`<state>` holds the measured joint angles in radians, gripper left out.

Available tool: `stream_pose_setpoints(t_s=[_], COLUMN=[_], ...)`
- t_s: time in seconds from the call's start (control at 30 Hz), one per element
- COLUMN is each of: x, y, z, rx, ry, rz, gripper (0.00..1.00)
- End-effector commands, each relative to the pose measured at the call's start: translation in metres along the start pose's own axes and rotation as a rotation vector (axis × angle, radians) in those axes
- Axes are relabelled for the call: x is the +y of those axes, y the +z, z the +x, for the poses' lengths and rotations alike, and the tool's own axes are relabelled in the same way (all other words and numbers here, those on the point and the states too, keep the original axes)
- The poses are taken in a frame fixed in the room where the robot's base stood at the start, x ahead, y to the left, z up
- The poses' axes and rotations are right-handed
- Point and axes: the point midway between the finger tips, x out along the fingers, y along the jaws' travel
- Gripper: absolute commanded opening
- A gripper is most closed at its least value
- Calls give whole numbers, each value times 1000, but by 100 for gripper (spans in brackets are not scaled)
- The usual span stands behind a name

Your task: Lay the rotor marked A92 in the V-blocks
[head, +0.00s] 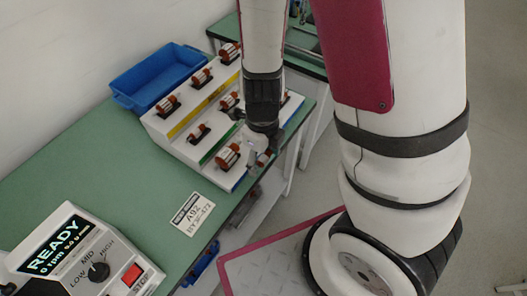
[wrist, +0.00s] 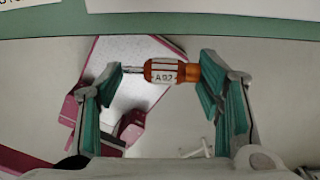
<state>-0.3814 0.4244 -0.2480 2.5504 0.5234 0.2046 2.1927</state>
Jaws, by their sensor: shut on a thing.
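The rotor marked A92 (wrist: 162,72) is in the wrist view, with an orange and white body, a dark A92 label and a silver shaft pointing left. My gripper (wrist: 163,76) is shut on it end to end, one green-padded finger at the shaft tip and one at the orange end. The rotor lies level across the picture, over the floor just off the table's edge. In the head view my gripper (head: 262,150) is at the front right of the rotor rack, and the rotor (head: 263,158) shows small below it. I cannot make out the V-blocks in either view.
A stepped white rack (head: 178,143) holds several other rotors. A blue bin (head: 160,78) stands behind it. A card reading A92 (head: 192,214) lies on the green table (head: 110,165). A test unit (head: 75,255) showing READY is at lower left. The table between is clear.

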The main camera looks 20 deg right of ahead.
Motion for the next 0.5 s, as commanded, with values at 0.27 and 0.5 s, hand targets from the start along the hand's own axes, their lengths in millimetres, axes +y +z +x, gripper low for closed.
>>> stream_pose_setpoints(t_s=[0.27,0.5], x=[1,1], y=[-1,-1], z=[0,-3], rx=[0,0], ry=[0,0], rz=[0,0], gripper=[14,14])
